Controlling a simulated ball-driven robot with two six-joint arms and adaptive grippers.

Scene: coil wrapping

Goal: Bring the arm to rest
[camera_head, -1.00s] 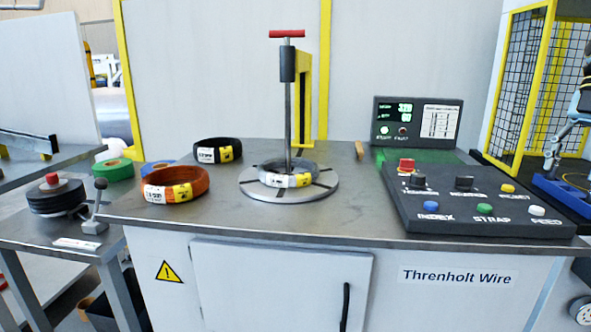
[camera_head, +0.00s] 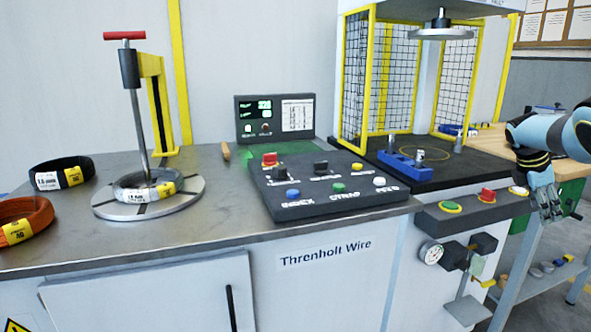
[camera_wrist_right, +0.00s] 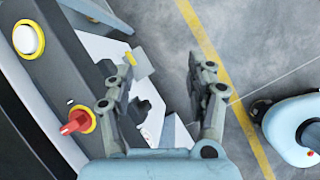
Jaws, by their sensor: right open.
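My right gripper (camera_head: 547,203) is at the right of the head view, beside the press's front button bar and pointing down. In the right wrist view its two fingers (camera_wrist_right: 165,95) are apart with nothing between them. My right arm (camera_head: 550,132) comes in from the right edge. My left gripper is not in view.
A grey wire coil (camera_head: 147,185) lies on the round turntable (camera_head: 105,203). Black (camera_head: 62,172) and orange (camera_head: 25,220) coils lie left of it. The control panel (camera_head: 335,185) sits right of centre. A caged press (camera_head: 400,90) stands behind the button bar (camera_head: 470,211).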

